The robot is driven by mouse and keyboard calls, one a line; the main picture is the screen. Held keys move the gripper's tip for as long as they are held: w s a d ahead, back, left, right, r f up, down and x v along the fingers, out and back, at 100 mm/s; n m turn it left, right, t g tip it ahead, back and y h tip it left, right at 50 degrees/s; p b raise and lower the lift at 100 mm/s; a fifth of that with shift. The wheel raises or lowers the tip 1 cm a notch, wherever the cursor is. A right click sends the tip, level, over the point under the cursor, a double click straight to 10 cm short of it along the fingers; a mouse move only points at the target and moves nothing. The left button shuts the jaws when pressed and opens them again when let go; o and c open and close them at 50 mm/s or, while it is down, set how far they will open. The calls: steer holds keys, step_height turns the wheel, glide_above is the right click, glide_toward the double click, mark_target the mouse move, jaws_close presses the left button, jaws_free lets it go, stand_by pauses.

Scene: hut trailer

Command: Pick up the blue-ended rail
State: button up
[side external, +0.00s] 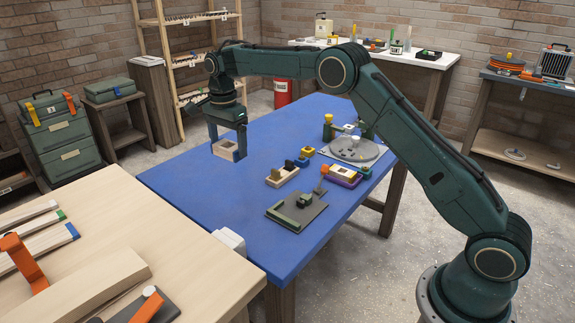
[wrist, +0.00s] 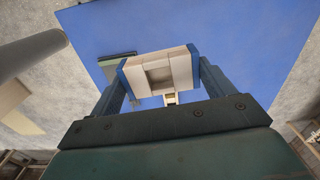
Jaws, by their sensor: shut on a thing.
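The blue-ended rail (side external: 48,243) lies on the pale wooden table at the left in the side view, its blue end toward the right. My gripper (side external: 228,148) is far from it, over the far left part of the blue table. It is shut on a pale wooden block with a square recess (side external: 225,149), not on a rail. In the wrist view the block (wrist: 182,68) sits between the two blue fingers of my gripper (wrist: 160,75). I cannot tell whether the block touches the table. The rail is not identifiable in the wrist view.
A green-ended rail (side external: 40,224) lies beside the blue-ended one. An orange bracket (side external: 25,262) stands close to the rails and partly covers them. The blue table (side external: 195,180) holds small blocks, a dark plate (side external: 297,212) and a round grey disc (side external: 355,148).

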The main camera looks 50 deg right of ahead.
stand_by(0.8)
steer(key=shift+s+f+n, duration=0.3)
steer(key=shift+f+n, duration=0.1)
steer(key=shift+n, duration=0.1)
steer(key=s+f+n, duration=0.6)
steer(key=s+n, duration=0.2)
steer(key=s, duration=0.2)
steer(key=s+f+n, duration=0.6)
steer(key=s+n, duration=0.2)
steer(key=s, duration=0.2)
steer(key=shift+f, duration=0.4)
steer(key=shift+a, duration=0.1)
steer(key=w+r+m, duration=0.4)
steer(key=w+m, duration=0.1)
steer(key=w, duration=0.1)
steer(key=w+r+m, duration=0.4)
steer(key=w+m, duration=0.1)
steer(key=w, duration=0.2)
steer(key=w+r+m, duration=0.4)
steer(key=w+m, duration=0.1)
steer(key=w, duration=0.1)
steer(key=shift+w+r+m, duration=0.15)
steer(key=shift+w+m, duration=0.15)
steer(key=shift+w, duration=0.1)
steer(key=shift+w+r+m, duration=0.4)
steer(key=shift+r+m, duration=0.3)
steer(key=shift+r, duration=0.05)
